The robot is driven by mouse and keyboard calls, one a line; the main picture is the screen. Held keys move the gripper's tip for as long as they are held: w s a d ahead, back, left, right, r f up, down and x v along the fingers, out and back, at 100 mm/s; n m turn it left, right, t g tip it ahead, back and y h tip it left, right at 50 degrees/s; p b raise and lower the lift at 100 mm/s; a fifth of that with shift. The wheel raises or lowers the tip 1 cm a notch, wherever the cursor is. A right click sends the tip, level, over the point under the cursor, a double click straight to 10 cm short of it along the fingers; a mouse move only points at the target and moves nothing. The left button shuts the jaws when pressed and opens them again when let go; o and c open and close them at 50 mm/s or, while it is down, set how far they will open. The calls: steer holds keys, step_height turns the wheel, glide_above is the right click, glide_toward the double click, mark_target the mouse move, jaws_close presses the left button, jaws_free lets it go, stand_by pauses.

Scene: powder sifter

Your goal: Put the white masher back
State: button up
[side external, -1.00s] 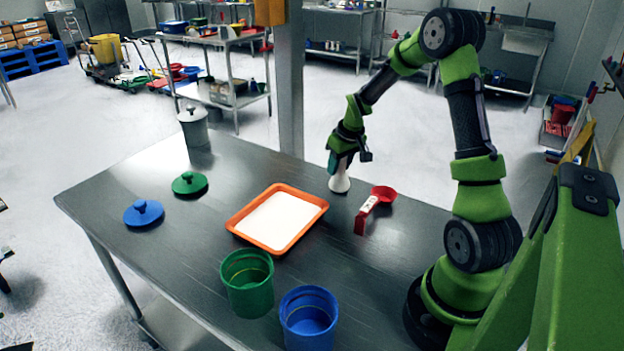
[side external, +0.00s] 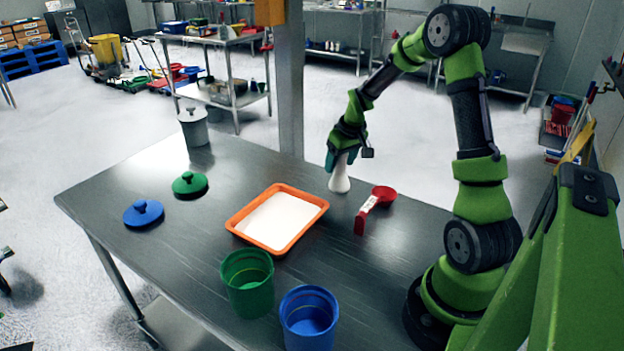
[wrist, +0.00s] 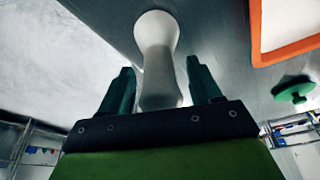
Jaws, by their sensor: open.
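The white masher (side external: 340,180) stands upright on the metal table, behind and to the right of the orange tray. In the wrist view the masher (wrist: 158,60) runs down between the two fingers, with its wide end away from me. My gripper (side external: 341,158) is at the top of the masher, pointing down. In the wrist view my gripper (wrist: 160,85) is open, with a finger on each side of the masher and visible gaps between them. The masher's upper end is partly hidden by my gripper in the side view.
An orange tray (side external: 243,222) of white powder lies left of the masher. A red scoop (side external: 372,205) lies close on its right. Green (side external: 247,290) and blue (side external: 308,325) buckets stand in front. Blue (side external: 143,212) and green (side external: 189,184) lids and a grey canister (side external: 196,132) are at left.

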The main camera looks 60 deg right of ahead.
steer(key=v, duration=1)
steer(key=s+a+r+t, duration=0.1)
steer(key=a+r, duration=0.2)
steer(key=a, duration=0.4)
steer(key=s+a+r+t, duration=0.1)
steer(key=a+r, duration=0.3)
steer(key=a, duration=0.2)
steer(key=s+a+t+y, duration=0.1)
steer(key=s+a, duration=0.4)
steer(key=a, duration=0.2)
steer(key=s+a+r+t+y, duration=0.1)
steer(key=s+a, duration=0.3)
steer(key=a, duration=0.4)
steer(key=shift+s+r+n+y, duration=0.15)
steer(key=shift+s+n+y, duration=0.2)
steer(key=shift+y, duration=0.25)
